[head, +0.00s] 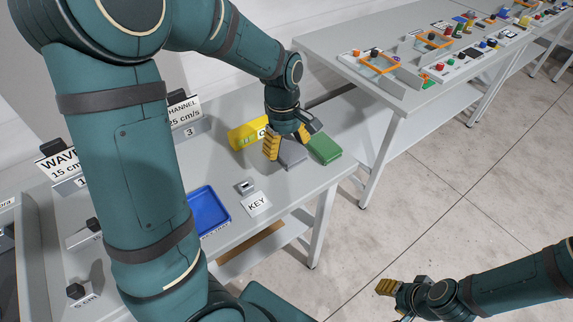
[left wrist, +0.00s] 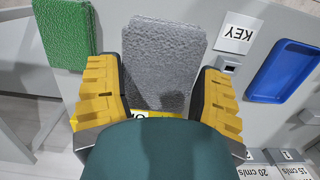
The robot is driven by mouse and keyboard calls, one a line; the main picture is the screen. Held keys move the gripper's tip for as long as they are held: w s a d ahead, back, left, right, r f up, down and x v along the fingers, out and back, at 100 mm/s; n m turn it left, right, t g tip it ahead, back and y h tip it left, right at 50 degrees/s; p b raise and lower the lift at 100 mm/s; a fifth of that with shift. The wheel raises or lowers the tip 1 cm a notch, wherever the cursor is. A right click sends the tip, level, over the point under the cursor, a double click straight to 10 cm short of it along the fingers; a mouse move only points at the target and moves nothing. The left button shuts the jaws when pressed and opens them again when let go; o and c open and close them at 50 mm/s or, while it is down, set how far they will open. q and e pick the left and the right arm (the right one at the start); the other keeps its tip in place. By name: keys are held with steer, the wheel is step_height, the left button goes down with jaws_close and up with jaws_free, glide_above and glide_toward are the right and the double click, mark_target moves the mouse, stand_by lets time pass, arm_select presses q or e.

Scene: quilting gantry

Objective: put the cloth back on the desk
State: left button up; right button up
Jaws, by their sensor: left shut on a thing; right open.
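A grey, rough-textured cloth (head: 293,154) is at the right end of the desk (head: 225,170), between the yellow fingers of my left gripper (head: 287,145). In the left wrist view the grey cloth (left wrist: 163,60) lies between both finger pads, and my left gripper (left wrist: 160,95) is shut on it. I cannot tell whether the cloth touches the desk top. A green block-like piece (head: 324,149) is right beside it, and it also shows in the left wrist view (left wrist: 66,32). My right gripper (head: 391,300) is open and empty over the floor at lower right.
A yellow box (head: 248,134) stands just behind the left gripper. A KEY card (head: 257,204), a small grey block (head: 246,187) and a blue tray (head: 208,211) are nearer on the desk. Another table (head: 384,100) with many small parts stands at the back right. Open floor lies at right.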

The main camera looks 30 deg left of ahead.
mark_target(288, 174)
arm_select(q)
step_height(288, 174, down, 7)
steer(key=shift+f+b, duration=0.1)
steer(key=shift+b, duration=0.85)
steer(key=shift+c, duration=0.4)
steer(key=o, duration=1.1)
steer(key=shift+r, duration=0.2)
steer(key=r+p, duration=0.1)
steer(key=r, duration=0.3)
steer(key=r+p, duration=0.1)
steer(key=r, duration=0.2)
steer(key=a+r+p, duration=0.1)
steer(key=r, duration=0.3)
steer(key=shift+w+a+r+p, duration=0.1)
steer(key=shift+w+r+p, duration=0.15)
steer(key=shift+r+p, duration=0.1)
